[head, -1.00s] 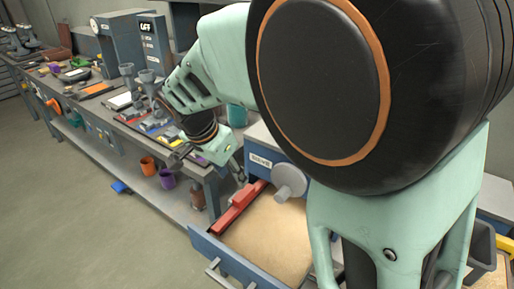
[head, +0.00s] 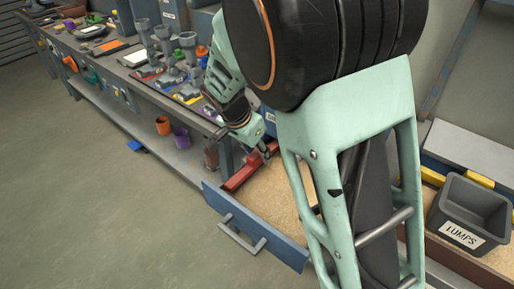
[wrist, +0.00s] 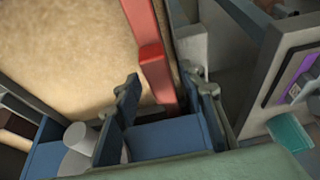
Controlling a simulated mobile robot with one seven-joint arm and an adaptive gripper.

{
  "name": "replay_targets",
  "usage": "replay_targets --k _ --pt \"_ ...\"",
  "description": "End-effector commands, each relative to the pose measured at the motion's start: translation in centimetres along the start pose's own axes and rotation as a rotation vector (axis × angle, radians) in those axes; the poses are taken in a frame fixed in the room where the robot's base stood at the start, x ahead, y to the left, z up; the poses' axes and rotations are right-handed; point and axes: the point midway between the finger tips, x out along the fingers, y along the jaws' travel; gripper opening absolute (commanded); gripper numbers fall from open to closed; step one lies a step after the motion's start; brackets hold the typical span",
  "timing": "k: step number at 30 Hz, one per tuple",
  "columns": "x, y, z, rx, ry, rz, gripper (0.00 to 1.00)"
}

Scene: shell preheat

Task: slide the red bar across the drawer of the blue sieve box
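The red bar (head: 236,178) lies along the left side of the open drawer (head: 262,232), which is full of tan sand. The drawer pulls out of the blue sieve box (head: 269,117), mostly hidden behind my arm. My gripper (head: 264,154) is low at the bar's inner end, near the box. In the wrist view my gripper (wrist: 167,88) is open, with one finger on each side of the red bar (wrist: 150,50) and its raised block. Gaps show beside the bar; I cannot tell whether either finger touches it.
A grey bin marked LUMPS (head: 470,208) stands at the right. A long bench (head: 150,85) with funnels, trays and cups runs along the left. A round grey knob (wrist: 80,137) is beside my gripper in the wrist view. The floor before the drawer is clear.

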Motion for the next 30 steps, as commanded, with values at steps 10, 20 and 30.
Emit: replay_targets --k 10,20,30 --pt "-0.03 0.00 0.00 0.000 0.000 0.000 0.16" --pt "-0.05 -0.01 0.00 0.000 0.000 0.000 0.00" --pt "0.00 0.07 0.02 0.000 0.000 0.000 0.00"
